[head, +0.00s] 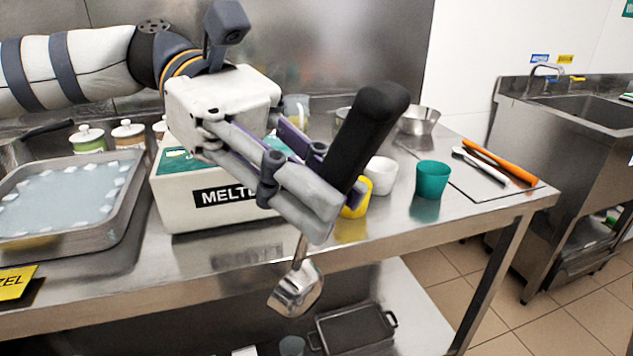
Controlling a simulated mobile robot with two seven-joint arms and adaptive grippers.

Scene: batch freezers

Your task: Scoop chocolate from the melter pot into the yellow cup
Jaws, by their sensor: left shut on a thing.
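My left gripper (318,200) is shut on a scoop and holds it in front of the melter, near the table's front edge. The scoop's thick black handle (368,128) points up to the right, and its metal bowl (296,289) hangs below the tabletop's edge. I cannot tell whether the bowl holds anything. The white melter (205,208) with a green top panel stands behind the gripper. Its pot and the chocolate are hidden by my gripper. The yellow cup (357,206) stands on the table just right of the gripper, partly covered by it. My right gripper is out of view.
A white cup (381,174) and a green cup (432,179) stand right of the yellow cup. A metal tray (125,210) fills the left side. A metal bowl (418,120) is behind. Utensils (500,165) lie on a board at right. A black pan (353,328) sits below.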

